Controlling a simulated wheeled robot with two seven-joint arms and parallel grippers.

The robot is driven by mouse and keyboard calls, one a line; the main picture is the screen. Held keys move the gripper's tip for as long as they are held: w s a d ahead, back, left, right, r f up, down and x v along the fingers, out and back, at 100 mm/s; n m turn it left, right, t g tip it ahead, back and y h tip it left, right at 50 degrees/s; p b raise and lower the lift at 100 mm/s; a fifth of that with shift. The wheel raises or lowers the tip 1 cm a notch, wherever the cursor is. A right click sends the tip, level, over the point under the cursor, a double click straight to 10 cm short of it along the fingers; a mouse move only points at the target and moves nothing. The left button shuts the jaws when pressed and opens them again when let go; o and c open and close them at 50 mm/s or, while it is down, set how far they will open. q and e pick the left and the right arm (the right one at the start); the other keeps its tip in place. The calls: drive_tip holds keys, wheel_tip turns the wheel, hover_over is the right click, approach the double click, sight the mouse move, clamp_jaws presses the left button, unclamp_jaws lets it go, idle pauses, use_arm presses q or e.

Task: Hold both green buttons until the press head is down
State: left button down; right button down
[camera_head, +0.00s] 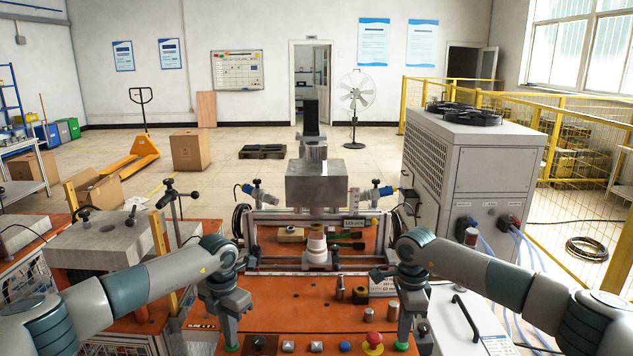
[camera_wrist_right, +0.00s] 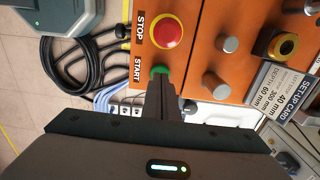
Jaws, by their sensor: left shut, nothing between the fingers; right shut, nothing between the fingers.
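The left green button (camera_head: 232,347) is on the front of the orange bench, with my shut left gripper (camera_head: 232,336) right above it, its tips at or very near the button. The right green button (camera_head: 401,346) is under the tips of my shut right gripper (camera_head: 403,335). In the right wrist view, the shut fingers (camera_wrist_right: 160,84) partly cover the green button (camera_wrist_right: 160,71) beside the START label; I cannot tell how far it is pressed. The grey press head block (camera_head: 315,186) stands at the back centre, above a white stepped part (camera_head: 317,246) with a visible gap.
A red emergency stop button (camera_head: 373,340) sits just left of my right gripper; it also shows above the fingers in the right wrist view (camera_wrist_right: 166,30). Metal cylinders (camera_head: 360,295) and a set-up card (camera_head: 383,284) lie nearby. A grey cabinet (camera_head: 470,180) stands at right.

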use_arm(q)
drive_tip(key=shift+s+f, duration=0.1)
drive_tip(key=shift+f, duration=0.05)
use_arm(e)
drive_tip(key=shift+f, duration=0.75)
drive_tip(key=shift+s+f, duration=0.1)
drive_tip(key=shift+f, duration=0.15)
idle(2.4)
idle(0.7)
drive_tip(key=shift+r, duration=1.6)
use_arm(q)
drive_tip(key=shift+r, duration=1.6)
